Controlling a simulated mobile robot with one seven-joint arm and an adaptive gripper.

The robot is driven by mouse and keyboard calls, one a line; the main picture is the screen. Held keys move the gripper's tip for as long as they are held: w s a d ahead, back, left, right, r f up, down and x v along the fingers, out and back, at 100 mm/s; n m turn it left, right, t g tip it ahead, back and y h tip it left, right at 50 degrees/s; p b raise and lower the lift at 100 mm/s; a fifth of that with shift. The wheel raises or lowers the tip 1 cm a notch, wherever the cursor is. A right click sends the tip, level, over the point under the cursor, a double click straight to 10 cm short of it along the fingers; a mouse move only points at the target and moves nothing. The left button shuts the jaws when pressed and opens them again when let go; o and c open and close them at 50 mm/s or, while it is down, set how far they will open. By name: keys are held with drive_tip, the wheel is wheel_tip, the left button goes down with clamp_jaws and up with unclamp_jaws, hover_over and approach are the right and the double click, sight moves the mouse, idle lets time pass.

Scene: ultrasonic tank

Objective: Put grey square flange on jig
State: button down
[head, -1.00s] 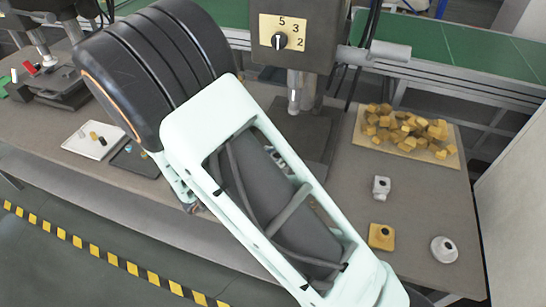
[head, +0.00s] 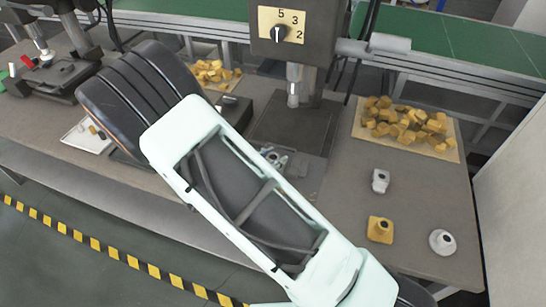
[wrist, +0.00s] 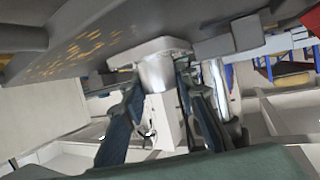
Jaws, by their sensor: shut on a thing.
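In the wrist view my gripper (wrist: 162,85) is shut on the grey square flange (wrist: 158,52), a pale metal plate with a round neck between the two fingers. In the head view my arm hides the gripper and the held flange. A small grey metal fixture (head: 274,158) on the drill press base shows past the arm's edge; it may be the jig, but I cannot tell. Whether the flange touches anything is unclear.
On the bench at right lie a grey part (head: 380,181), a yellow square flange (head: 380,230) and a pale round flange (head: 442,242). A board (head: 447,152) holds many yellow pieces. The press head (head: 291,28) overhangs its base. A dark, speckled surface (wrist: 70,50) is close to the flange.

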drive_tip(key=c, duration=1.5)
unclamp_jaws()
drive_tip(key=shift+f, duration=0.1)
drive_tip(key=shift+a+r, duration=0.1)
drive_tip(key=shift+r, duration=0.1)
drive_tip(key=b+v, duration=0.1)
drive_tip(key=v, duration=1.1)
drive_tip(key=shift+f, duration=0.15)
